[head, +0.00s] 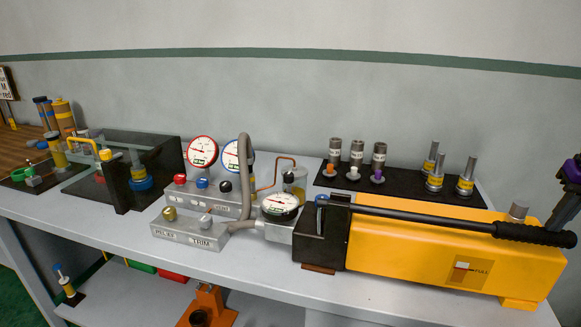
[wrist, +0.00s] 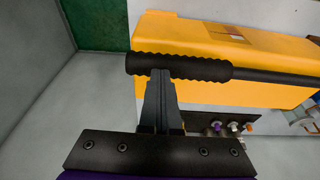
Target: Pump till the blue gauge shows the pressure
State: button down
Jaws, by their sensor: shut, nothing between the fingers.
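The yellow hand pump (head: 430,250) lies on the bench at the right. Its black lever (head: 420,219) runs low along the top and ends in a ribbed grip (head: 535,234). In the wrist view, my gripper (wrist: 160,74) is shut and empty, its fingertips at the ribbed grip (wrist: 180,66); I cannot tell whether they touch it. The blue-rimmed gauge (head: 236,156) stands on the grey manifold, partly hidden by a grey hose; its reading is too small to make out. A red-rimmed gauge (head: 202,152) is left of it. A white-faced gauge (head: 280,206) sits beside the pump head.
A grey block (head: 190,232) marked TRIM stands in front of the manifold (head: 210,196). Behind the pump, a black mat (head: 400,186) holds several metal fittings. A dark vise box (head: 135,170) is at the left. The bench front (head: 240,275) is clear.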

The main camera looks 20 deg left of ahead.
jog(key=shift+s+f, duration=0.15)
jog(key=shift+f, duration=0.2)
jog(key=r+p, duration=0.6)
jog(key=r, duration=0.1)
jog(key=shift+a+r, duration=0.1)
jog(key=shift+a, duration=0.2)
notch_tip(320, 180, up, 8)
jog(key=a+p, duration=0.2)
jog(key=p, duration=0.3)
jog(key=shift+a, duration=0.15)
